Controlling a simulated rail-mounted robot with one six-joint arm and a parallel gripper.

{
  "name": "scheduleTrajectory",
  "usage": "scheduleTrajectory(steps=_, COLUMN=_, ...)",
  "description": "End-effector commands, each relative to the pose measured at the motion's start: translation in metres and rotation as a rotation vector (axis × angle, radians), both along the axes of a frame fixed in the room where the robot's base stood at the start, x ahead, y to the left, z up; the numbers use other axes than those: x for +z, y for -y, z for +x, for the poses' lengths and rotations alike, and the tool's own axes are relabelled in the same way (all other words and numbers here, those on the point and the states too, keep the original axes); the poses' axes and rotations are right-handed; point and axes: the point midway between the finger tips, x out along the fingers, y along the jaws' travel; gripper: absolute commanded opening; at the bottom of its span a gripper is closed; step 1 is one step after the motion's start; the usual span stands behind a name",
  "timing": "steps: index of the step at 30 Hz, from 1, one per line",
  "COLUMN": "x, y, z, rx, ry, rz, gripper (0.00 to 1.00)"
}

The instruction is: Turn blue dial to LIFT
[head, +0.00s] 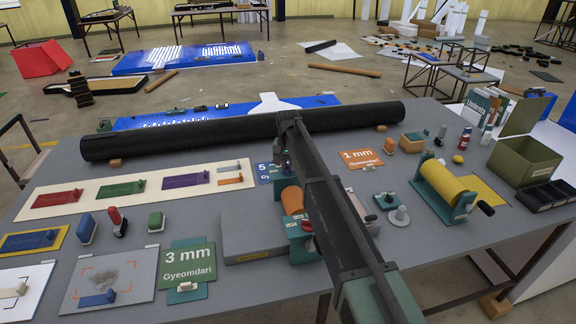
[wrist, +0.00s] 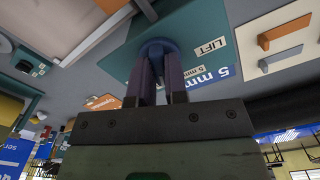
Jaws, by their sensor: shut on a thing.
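The blue dial (wrist: 153,46) sits on a teal panel (wrist: 118,66) in the wrist view. My gripper (wrist: 160,60) reaches up to it, its two dark fingers shut on the dial from both sides. A LIFT label (wrist: 209,47) is on the panel to the right of the dial. In the head view, my arm hides the dial and my gripper's fingertips.
A long black tube (head: 200,132) lies along the table's back. A yellow roller (head: 447,182) stands farther right.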

Motion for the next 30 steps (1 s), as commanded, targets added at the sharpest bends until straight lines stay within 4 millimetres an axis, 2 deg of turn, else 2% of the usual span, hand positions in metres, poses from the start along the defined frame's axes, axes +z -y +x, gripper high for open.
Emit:
scheduleTrajectory(steps=8, x=-0.0001, y=0.0, z=-0.0001, rx=0.057, ry=0.0, rz=0.0, gripper=0.0)
scheduleTrajectory(steps=13, x=-0.0001, y=0.0, z=-0.0001, rx=0.153, ry=0.0, rz=0.0, gripper=0.0)
scheduleTrajectory(steps=30, x=-0.0002, y=0.0001, z=-0.0002, rx=0.673, ry=0.0, rz=0.0, gripper=0.0)
